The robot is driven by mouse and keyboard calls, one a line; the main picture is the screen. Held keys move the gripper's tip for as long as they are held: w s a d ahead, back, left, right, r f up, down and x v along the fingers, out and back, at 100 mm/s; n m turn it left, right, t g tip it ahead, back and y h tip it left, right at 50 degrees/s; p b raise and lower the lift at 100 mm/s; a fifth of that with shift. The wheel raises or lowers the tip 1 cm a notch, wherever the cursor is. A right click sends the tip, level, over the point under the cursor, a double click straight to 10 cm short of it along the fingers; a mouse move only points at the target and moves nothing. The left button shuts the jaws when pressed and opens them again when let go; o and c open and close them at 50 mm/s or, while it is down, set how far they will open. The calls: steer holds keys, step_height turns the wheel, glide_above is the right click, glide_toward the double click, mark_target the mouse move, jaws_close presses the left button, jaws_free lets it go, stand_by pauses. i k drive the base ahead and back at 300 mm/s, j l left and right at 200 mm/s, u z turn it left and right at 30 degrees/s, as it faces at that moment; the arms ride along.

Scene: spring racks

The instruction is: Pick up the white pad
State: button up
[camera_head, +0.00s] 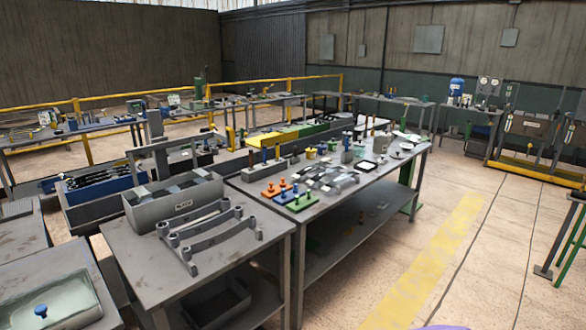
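A small white, flat, squarish item with a dark edge (367,165) lies on the long grey workbench (345,192), right of the middle of the view. It may be the white pad, but it is too small to be sure. Another small whitish item (407,146) lies farther back on the same bench, near its right edge. Metal parts stand close to the left of the squarish item. My gripper is not in view, so its state and its place relative to the pad do not show.
Orange, blue and green pegged blocks (296,200) sit at the bench's near end. A nearer grey table (150,255) carries a metal bin (180,205) and bracket frames (212,235). The floor with a yellow stripe (425,265) is open along the bench's right side.

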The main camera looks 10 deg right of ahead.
mark_target(382, 160)
steer(key=i+l+z, duration=0.35)
steer(key=i, duration=0.15)
steer(key=i+l+z, duration=0.2)
steer(key=i+z, duration=0.15)
steer(key=i, duration=0.15)
steer(key=i+z, duration=0.35)
steer(key=i, duration=1.2)
steer(key=i+u, duration=0.1)
steer(key=i, duration=0.85)
steer(key=i+l+u, duration=0.15)
steer(key=i+u, duration=0.2)
steer(key=i, duration=0.15)
steer(key=i+l+u, duration=0.3)
steer(key=i, duration=0.2)
steer(key=i+l+u, duration=0.35)
steer(key=i+l, duration=0.05)
steer(key=i, duration=0.05)
